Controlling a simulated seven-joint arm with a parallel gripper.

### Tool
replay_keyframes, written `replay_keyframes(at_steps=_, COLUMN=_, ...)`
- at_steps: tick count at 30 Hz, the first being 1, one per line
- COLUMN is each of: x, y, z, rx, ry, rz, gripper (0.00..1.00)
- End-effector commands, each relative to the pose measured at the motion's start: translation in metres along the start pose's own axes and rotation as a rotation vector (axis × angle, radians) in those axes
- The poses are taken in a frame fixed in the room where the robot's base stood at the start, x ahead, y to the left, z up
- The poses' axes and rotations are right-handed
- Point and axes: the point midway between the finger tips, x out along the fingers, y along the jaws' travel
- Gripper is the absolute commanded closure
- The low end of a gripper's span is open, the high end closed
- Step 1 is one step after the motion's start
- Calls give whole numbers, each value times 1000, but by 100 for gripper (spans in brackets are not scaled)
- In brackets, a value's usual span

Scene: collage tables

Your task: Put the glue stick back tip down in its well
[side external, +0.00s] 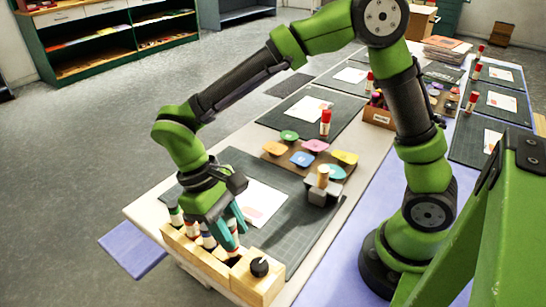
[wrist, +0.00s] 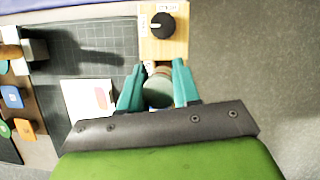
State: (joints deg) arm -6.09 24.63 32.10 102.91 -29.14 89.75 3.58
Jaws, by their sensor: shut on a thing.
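My gripper (side external: 235,236) has its teal fingers pointing down over the wooden rack (side external: 262,287) at the near edge of the table. In the wrist view my gripper (wrist: 158,66) is shut on a round-ended cylinder, the glue stick (wrist: 158,90), seen end-on with a grey-green face and a brownish band. In the side view the fingers mostly hide it, so its tip direction and whether it touches a well cannot be told. Several other glue sticks (side external: 176,216) stand in the rack to the left of the fingers. A dark well opening (side external: 234,261) shows just below the fingers.
A black knob (side external: 259,267) sits on the rack's right end, close to my fingers; it also shows in the wrist view (wrist: 162,25). A dark cutting mat (side external: 300,235) with a paper card (side external: 262,204) lies behind. A grey block (side external: 324,190) and colored pieces (side external: 303,159) stand farther back.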

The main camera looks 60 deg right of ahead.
Motion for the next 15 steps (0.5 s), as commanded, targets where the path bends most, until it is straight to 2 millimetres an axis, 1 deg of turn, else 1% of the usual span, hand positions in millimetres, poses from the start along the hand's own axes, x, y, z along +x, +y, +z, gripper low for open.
replay_keyframes(at_steps=15, x=11, y=0, z=-5, rx=0, ry=-2, rz=0, gripper=95)
